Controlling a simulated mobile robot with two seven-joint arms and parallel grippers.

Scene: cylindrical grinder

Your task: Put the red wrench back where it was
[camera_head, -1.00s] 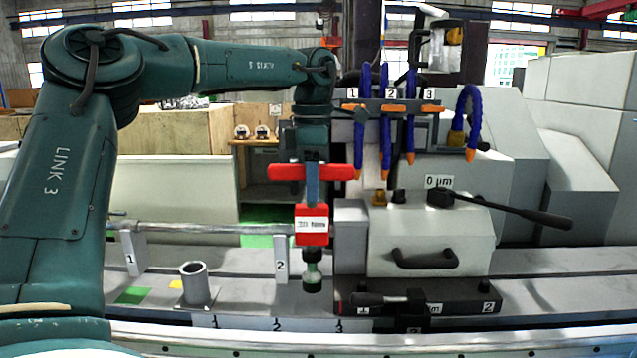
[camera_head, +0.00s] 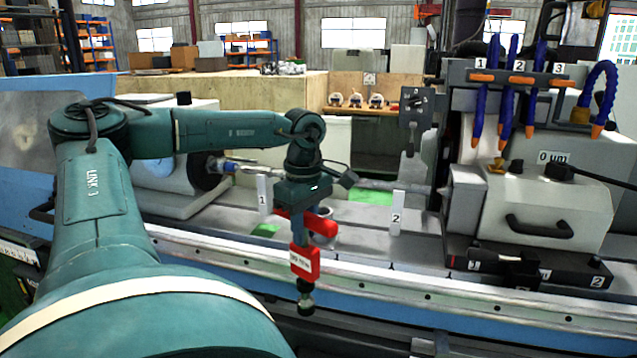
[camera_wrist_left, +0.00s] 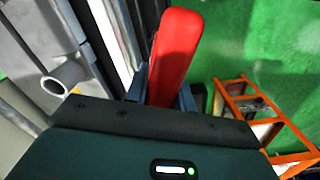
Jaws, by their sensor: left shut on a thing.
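The red wrench (camera_head: 305,262) has a red crossbar, a red block with a white label and a dark round end hanging at the bottom. My left gripper (camera_head: 298,228) is shut on it and holds it upright in front of the machine's front rail. In the left wrist view the red wrench (camera_wrist_left: 175,50) sticks out between the fingers of my left gripper (camera_wrist_left: 161,97). A grey tube holder (camera_wrist_left: 68,76) stands on the machine bed to the left there; in the head view it is mostly hidden behind the wrench. My right gripper is not in view.
Plates 1 (camera_head: 264,195) and 2 (camera_head: 397,212) stand on the bed. The grey wheelhead housing (camera_head: 545,215) with blue hoses (camera_head: 511,80) is at the right. An orange-framed cart (camera_wrist_left: 262,112) stands on green floor in the wrist view. A wooden bench (camera_head: 380,110) is behind.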

